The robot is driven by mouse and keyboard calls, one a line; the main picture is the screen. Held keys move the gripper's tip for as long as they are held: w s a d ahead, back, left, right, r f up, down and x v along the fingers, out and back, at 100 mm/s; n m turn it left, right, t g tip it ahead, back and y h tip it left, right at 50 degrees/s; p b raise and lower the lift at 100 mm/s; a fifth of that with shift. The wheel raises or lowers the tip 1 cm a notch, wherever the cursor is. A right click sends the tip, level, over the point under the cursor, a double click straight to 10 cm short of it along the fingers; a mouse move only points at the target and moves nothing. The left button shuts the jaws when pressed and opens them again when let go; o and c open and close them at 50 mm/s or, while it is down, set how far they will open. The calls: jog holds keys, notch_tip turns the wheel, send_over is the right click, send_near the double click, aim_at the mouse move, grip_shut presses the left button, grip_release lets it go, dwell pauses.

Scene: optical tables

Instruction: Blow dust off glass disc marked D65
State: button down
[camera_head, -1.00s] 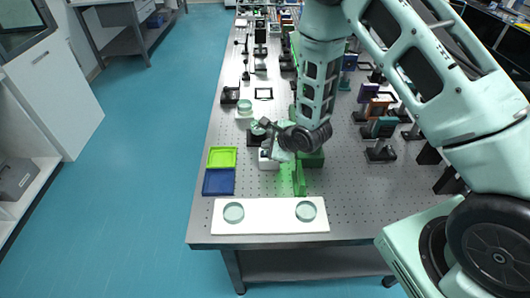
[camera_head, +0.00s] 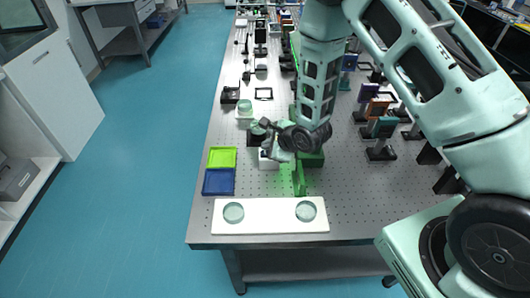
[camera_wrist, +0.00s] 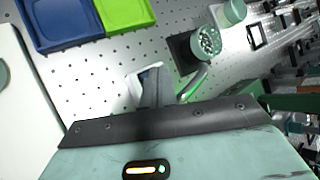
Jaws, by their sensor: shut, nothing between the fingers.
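Two clear glass discs, a left one (camera_head: 233,212) and a right one (camera_head: 306,211), lie on a white plate (camera_head: 270,228) at the table's near end. Another disc (camera_head: 245,105) sits on a white pad farther back. A disc with pale specks (camera_wrist: 206,42) sits on a black square base (camera_wrist: 182,48); it also shows beside my wrist in the head view (camera_head: 257,129). No D65 mark is readable. The speckled disc is apart from my fingers.
A green tray (camera_head: 222,157) and a blue tray (camera_head: 218,182) lie at the table's left edge. A green-lit upright part (camera_head: 299,180) stands close right of my gripper. Several optical mounts (camera_head: 381,150) crowd the right side. Bare perforated tabletop (camera_head: 345,205) shows at the front right.

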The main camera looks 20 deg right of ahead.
jog(key=shift+f+b, duration=0.3)
jog(key=shift+f, duration=0.1)
jog(key=shift+f+b, duration=0.4)
dwell(0.5)
dwell(0.4)
jog(key=shift+r+p, duration=0.6)
jog(key=shift+r, duration=0.25)
notch_tip(320, 180, up, 5)
jog(key=p, duration=0.3)
jog(key=shift+p, duration=0.3)
dwell(0.4)
